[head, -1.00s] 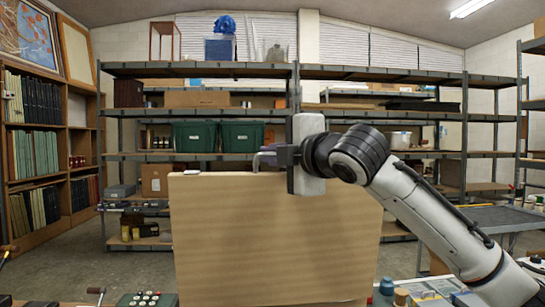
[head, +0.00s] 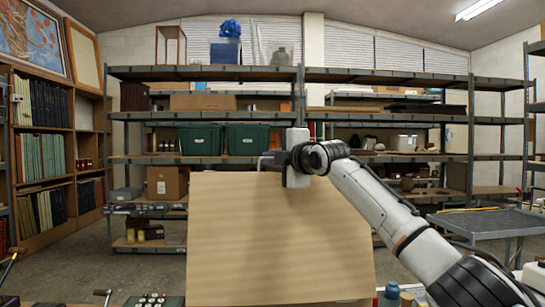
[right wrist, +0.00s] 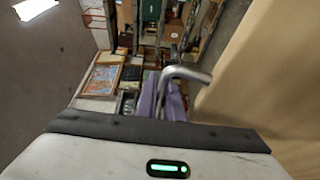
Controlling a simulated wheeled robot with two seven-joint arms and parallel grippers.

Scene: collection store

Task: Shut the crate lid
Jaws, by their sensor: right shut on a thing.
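The crate lid (head: 275,240) is a large tan wooden panel in the middle of the head view. It stands steeply, its top leaning away from me. The crate's body cannot be made out. My right gripper (head: 268,162) is at the lid's top edge, fingers pointing left. In the right wrist view its purple-grey fingers (right wrist: 168,100) are shut at a bent silver metal bar (right wrist: 187,74), which looks like a handle; the exact contact is partly hidden. The lid's tan face (right wrist: 270,75) fills the right of that view. My left gripper is not in view.
At the bottom edge are a green box with pale knobs (head: 153,300), a crank handle (head: 102,293) and a blue jar (head: 391,290). Grey shelving (head: 390,77) with green bins (head: 200,139) stands behind. A grey cart (head: 490,223) is at the right.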

